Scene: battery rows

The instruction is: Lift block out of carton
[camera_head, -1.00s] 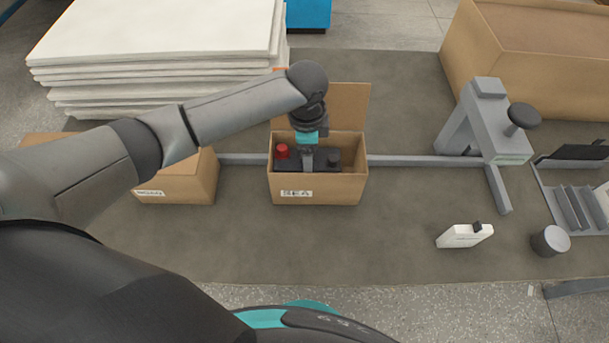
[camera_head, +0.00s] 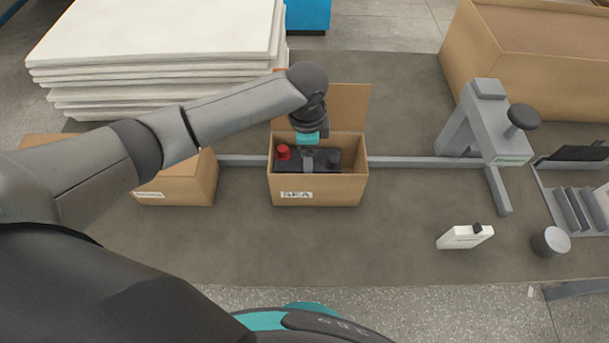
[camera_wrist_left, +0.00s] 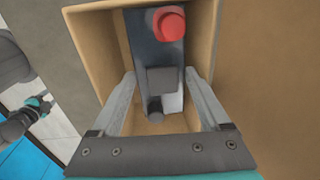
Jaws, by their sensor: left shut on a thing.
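The dark block (camera_head: 321,158), a battery with a red cap (camera_head: 283,152) and a dark cap, sits inside the open carton (camera_head: 318,190) in the head view. My left gripper (camera_head: 308,160) reaches down into the carton from above and is shut on the block near its middle. In the left wrist view the block (camera_wrist_left: 150,50) lies lengthwise between my left gripper's fingers (camera_wrist_left: 160,85), with the red cap (camera_wrist_left: 170,23) at the far end. The block's underside is hidden by the carton walls (camera_wrist_left: 93,45). My right gripper is not in view.
A second carton (camera_head: 183,180) stands left of the open one. White panels (camera_head: 150,40) are stacked behind. A grey stand (camera_head: 490,130) with a black knob, a white box (camera_head: 465,237) and a dark cylinder (camera_head: 550,241) are at the right. The mat in front is clear.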

